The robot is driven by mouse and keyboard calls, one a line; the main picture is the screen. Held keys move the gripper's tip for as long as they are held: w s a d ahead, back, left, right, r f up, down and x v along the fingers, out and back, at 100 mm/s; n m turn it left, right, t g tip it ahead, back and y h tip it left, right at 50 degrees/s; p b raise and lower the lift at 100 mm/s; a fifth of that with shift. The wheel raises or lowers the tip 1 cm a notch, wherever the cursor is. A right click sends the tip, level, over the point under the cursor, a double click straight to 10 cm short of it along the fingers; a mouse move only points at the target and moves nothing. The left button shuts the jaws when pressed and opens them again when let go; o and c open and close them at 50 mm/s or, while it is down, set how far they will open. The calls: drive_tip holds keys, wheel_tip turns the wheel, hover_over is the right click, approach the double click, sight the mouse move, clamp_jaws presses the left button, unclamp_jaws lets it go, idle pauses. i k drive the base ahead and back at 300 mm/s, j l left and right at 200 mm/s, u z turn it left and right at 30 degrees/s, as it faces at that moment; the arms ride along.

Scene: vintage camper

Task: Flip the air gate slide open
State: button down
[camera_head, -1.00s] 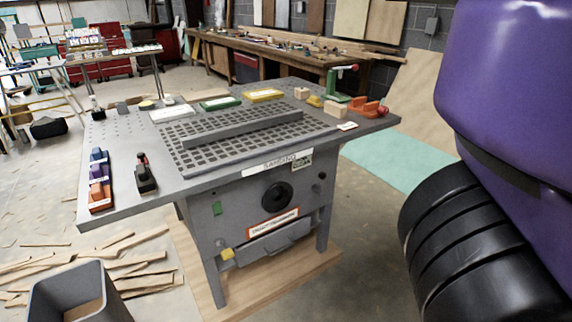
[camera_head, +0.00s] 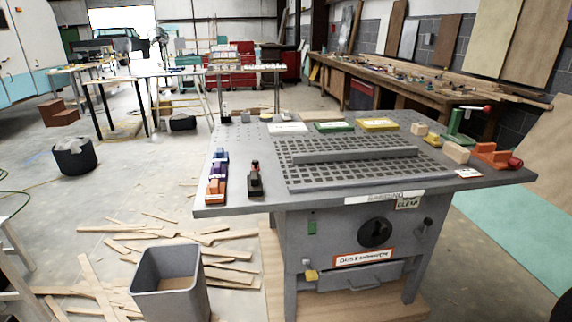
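The grey downdraft sanding table (camera_head: 240,205) stands in the middle right. Its front panel has a black round knob (camera_head: 375,233), a small green plate (camera_head: 312,228) and a dark lever-like fitting (camera_head: 427,222). A yellow tab (camera_head: 311,275) sits low at the left of the panel, beside a drawer (camera_head: 352,280) with an orange-edged label (camera_head: 362,258) above it. I cannot tell for sure which of these parts is the air gate slide, or its position. My gripper is not in view.
Sanding blocks (camera_head: 216,190), a dark tool (camera_head: 255,180), colored boxes (camera_head: 377,124) and an orange clamp (camera_head: 494,155) lie on the tabletop. A grey bin (camera_head: 170,285) and scattered wood strips (camera_head: 228,252) cover the floor at front left. A workbench (camera_head: 400,85) lines the right wall.

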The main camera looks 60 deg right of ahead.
sight(255, 163)
drive_tip(key=i+l, duration=0.35)
drive_tip(key=i, duration=0.2)
drive_tip(key=i+l, duration=0.35)
drive_tip(key=i, duration=0.15)
